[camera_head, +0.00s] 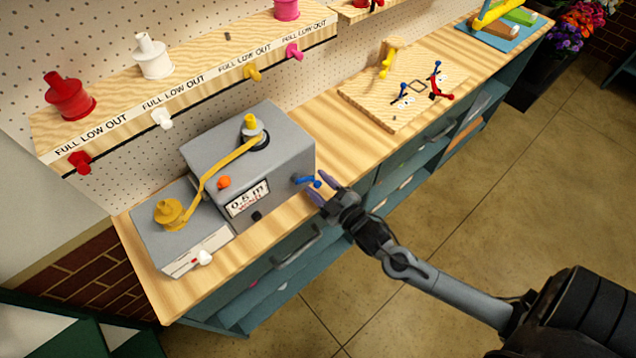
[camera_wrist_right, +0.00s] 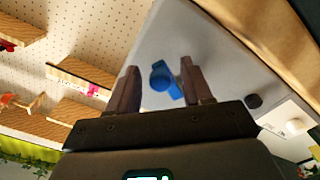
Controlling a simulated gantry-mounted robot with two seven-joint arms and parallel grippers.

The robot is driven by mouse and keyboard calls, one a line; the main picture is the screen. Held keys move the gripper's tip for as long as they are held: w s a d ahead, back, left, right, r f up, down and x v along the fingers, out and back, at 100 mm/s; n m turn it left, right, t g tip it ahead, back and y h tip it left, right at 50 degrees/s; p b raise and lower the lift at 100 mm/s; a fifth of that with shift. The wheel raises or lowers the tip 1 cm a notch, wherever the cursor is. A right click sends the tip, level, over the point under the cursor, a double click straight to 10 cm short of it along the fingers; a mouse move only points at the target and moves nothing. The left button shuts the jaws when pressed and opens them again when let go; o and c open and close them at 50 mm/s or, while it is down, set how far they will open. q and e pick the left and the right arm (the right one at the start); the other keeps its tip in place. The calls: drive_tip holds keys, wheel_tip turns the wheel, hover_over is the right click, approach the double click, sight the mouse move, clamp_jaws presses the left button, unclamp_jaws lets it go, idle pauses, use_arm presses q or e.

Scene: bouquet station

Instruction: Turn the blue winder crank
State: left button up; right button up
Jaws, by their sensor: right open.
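The grey winder box (camera_head: 240,155) stands on the wooden bench, with a label reading "0.5 m" on its front. Its blue crank (camera_head: 308,181) sticks out from the right-hand side. My right gripper (camera_head: 325,188) is open, with its fingers close to the crank. In the right wrist view the blue crank (camera_wrist_right: 162,78) shows between the two open fingers (camera_wrist_right: 158,88), against the grey side of the winder (camera_wrist_right: 190,40). I cannot tell whether a finger touches it. My left gripper is not in view.
A yellow ribbon (camera_head: 215,170) runs from the winder top to a yellow spool (camera_head: 170,212) on a lower grey box. A wooden board (camera_head: 375,105) with small tools lies farther back right. A shelf with spools (camera_head: 190,75) runs behind. Drawer handles (camera_head: 298,245) project from the bench front.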

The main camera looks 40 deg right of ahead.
drive_tip(key=shift+w, duration=0.4)
clamp_jaws()
